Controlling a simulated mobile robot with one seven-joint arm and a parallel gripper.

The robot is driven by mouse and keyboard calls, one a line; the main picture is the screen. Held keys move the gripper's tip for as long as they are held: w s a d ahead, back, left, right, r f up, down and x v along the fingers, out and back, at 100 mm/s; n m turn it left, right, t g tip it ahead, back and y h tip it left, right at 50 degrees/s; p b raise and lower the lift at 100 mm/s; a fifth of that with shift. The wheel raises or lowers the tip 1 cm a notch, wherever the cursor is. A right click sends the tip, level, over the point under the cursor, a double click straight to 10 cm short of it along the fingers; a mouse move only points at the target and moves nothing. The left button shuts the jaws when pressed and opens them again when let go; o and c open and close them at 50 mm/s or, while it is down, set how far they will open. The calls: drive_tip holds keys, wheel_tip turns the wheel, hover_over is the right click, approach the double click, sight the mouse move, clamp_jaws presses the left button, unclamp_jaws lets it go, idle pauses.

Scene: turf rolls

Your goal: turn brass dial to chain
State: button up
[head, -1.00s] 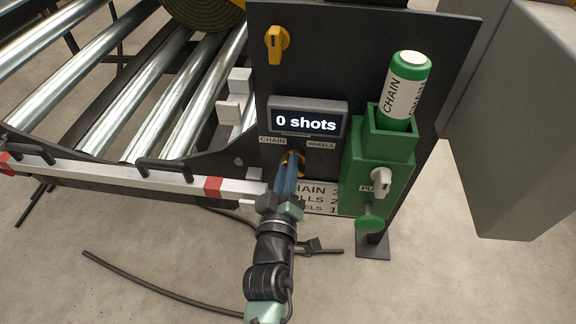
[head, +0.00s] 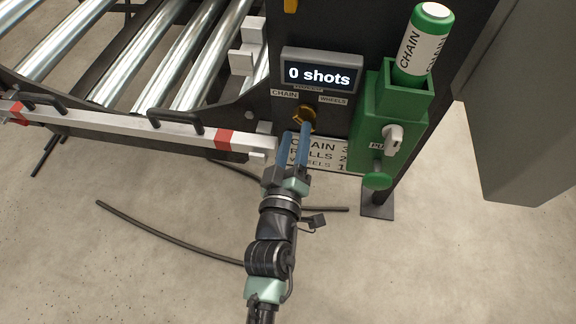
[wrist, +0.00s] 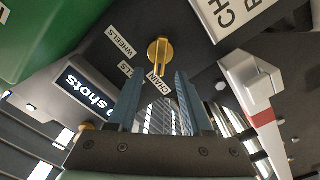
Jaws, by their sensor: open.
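The brass dial (head: 304,116) is on the dark panel below the display, with the CHAIN label (head: 285,94) at its upper left and the WHEELS label (head: 333,99) at its upper right. In the wrist view the dial (wrist: 160,53) shows whole, and one end of its raised bar points toward the CHAIN label (wrist: 158,82). My gripper (head: 302,137) is just below and in front of the dial, its blue fingers apart. In the wrist view the gripper (wrist: 158,80) is open and empty, with the dial beyond the fingertips.
The display (head: 321,72) reads "0 shots". A white rail (head: 180,132) and metal rollers (head: 140,50) lie left.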

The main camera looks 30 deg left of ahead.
drive_tip(key=v, duration=0.8)
drive_tip(key=shift+s, duration=0.35)
drive_tip(key=shift+d, duration=0.1)
